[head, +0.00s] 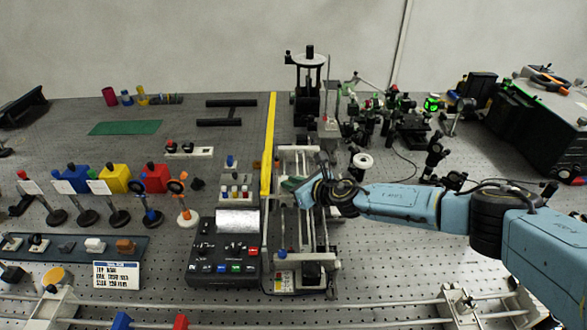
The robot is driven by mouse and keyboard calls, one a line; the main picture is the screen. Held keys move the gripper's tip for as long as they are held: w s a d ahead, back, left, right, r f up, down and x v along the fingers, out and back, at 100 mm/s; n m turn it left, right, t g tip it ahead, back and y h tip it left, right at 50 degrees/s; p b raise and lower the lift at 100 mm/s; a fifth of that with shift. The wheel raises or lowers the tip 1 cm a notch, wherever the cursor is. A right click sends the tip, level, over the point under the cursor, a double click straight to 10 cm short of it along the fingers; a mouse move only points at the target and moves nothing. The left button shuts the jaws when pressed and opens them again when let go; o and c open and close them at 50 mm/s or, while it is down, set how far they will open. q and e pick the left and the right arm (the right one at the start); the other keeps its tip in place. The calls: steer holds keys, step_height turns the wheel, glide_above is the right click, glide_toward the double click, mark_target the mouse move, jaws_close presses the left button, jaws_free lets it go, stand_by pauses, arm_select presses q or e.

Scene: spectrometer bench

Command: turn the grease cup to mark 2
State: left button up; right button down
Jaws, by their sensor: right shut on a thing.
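My right arm comes in from the right, and its gripper (301,193) is at the upper part of the metal slide frame (284,232) in the middle of the bench. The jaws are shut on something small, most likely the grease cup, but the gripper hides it. No mark or pointer can be read from here. A small green patch shows beside the jaws. My left gripper is not in view.
A long yellow bar (269,145) stands left of the frame. A black control box (224,262) with coloured buttons is at its lower left. A white-topped spool (362,160) stands behind my wrist. Optics crowd the back right; a rail crosses the front.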

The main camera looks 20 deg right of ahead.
steer(key=m+h+p, duration=0.2)
steer(key=m+t+h+p, duration=0.1)
steer(key=m+h+p, duration=0.1)
steer(key=p, duration=0.1)
steer(key=shift+s+a+r+p, duration=0.15)
steer(key=shift+a+p, duration=0.15)
steer(key=shift+a, duration=0.1)
steer(key=shift+a+m+t+h+p, duration=0.1)
steer(key=shift+m+t+h+p, duration=0.25)
steer(key=shift+m+h, duration=0.5)
steer(key=shift+a+m+h, duration=0.1)
steer(key=shift+m+h, duration=0.65)
steer(key=shift+h, duration=0.3)
steer(key=shift+h+p, duration=0.3)
steer(key=shift+h, duration=0.1)
steer(key=c, duration=1.3)
jaws_free()
steer(key=shift+c, duration=0.2)
steer(key=shift+s, duration=0.1)
